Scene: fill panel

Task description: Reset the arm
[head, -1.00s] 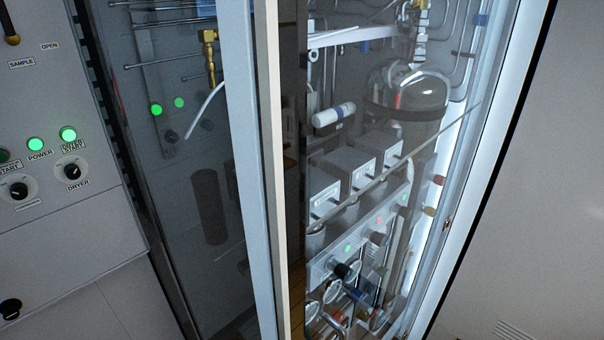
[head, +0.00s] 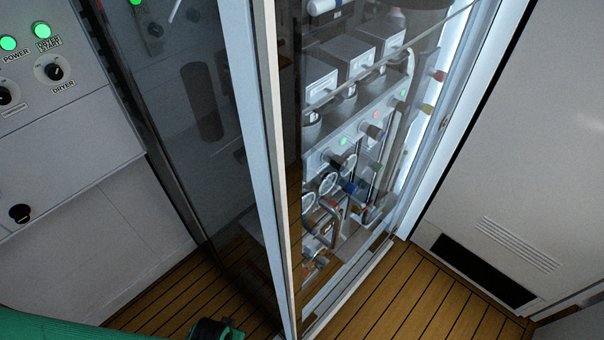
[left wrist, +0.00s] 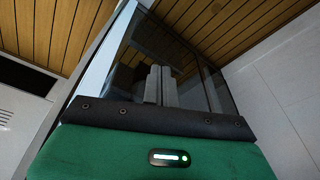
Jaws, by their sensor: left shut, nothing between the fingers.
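My left gripper (left wrist: 160,86) shows in the left wrist view. Its two grey fingers are together with nothing between them, in front of a dark glass pane. Its green housing (left wrist: 150,152) with a lit white strip fills the lower part of that view. In the head view a green part of my arm (head: 55,328) lies along the bottom left edge, and a dark and green piece of it (head: 214,329) shows at the bottom, left of the open glass door (head: 262,150). My right gripper is in no view.
A tall cabinet with the glass door open shows pipes, gauges and grey blocks (head: 378,42). A grey control panel (head: 60,130) with green lamps and black knobs stands at left. The wooden floor (head: 420,300) is clear at right, beside a white wall (head: 530,170).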

